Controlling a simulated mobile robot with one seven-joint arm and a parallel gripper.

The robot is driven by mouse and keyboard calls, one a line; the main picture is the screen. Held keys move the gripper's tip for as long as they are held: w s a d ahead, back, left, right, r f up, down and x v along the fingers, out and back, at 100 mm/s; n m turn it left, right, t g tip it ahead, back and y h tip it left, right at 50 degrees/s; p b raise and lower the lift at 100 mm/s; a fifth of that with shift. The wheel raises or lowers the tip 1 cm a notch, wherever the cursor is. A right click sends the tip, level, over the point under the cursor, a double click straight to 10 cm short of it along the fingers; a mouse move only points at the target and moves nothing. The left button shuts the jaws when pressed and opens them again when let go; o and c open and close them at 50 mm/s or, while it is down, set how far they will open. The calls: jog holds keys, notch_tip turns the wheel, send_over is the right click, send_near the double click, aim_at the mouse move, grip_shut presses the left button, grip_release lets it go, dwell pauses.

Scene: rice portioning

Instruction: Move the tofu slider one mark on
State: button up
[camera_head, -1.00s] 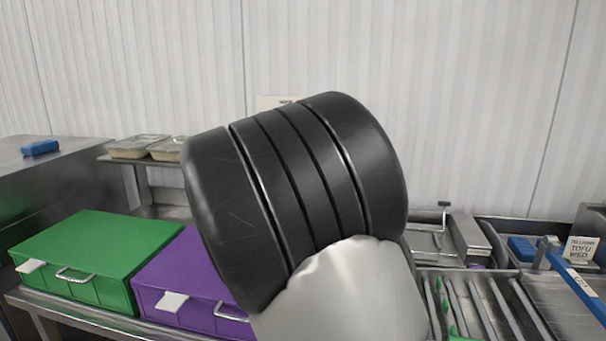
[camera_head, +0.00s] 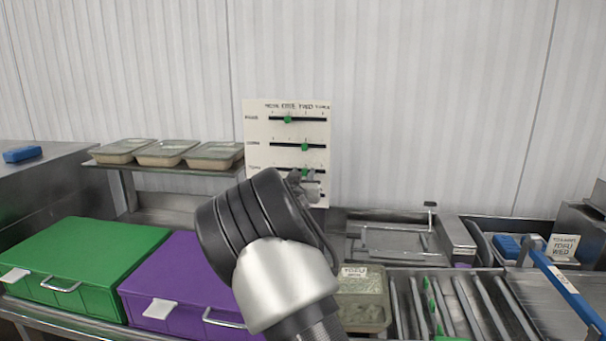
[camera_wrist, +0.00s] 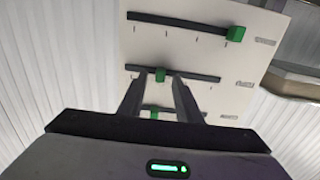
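A white slider board (camera_head: 257,157) hangs on the wall, with dark horizontal rails and green sliders. Its top slider (camera_head: 288,119) is left of middle; the second slider (camera_head: 304,147) and third slider (camera_head: 305,171) are farther right. Row labels are too blurred to read surely. My gripper (camera_head: 308,180) is at the third rail, partly covering the board's lower part. In the wrist view, the board looks turned over. My fingers (camera_wrist: 158,82) are apart, with a green slider (camera_wrist: 160,75) between their tips; contact cannot be told. Another slider (camera_wrist: 236,34) is at the right of the top rail.
Lidded trays (camera_head: 165,152) stand on a shelf left of the board. A green box (camera_head: 85,260) and a purple box (camera_head: 185,285) are below. A labelled tofu container (camera_head: 360,300) stands right of my arm, near metal racks (camera_head: 465,300) and a blue-handled tool (camera_head: 565,285).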

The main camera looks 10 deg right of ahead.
aim_at(323, 170)
jog(key=shift+w+d, duration=0.1)
jog(key=shift+w, duration=0.15)
grip_shut()
jog(key=shift+s+d+f+b, duration=0.1)
jog(key=shift+d+b, duration=0.15)
jog(key=shift+b, duration=0.1)
jog(key=d+b, duration=0.2)
jog(key=s+d+b, duration=0.1)
jog(key=d, duration=0.1)
jog(key=shift+s+f+b, duration=0.1)
jog(key=shift+s+b, duration=0.05)
jog(key=shift+b, duration=0.2)
jog(key=shift+s+d+r, duration=0.1)
jog(key=shift+d+r, duration=0.1)
jog(key=shift+d, duration=0.1)
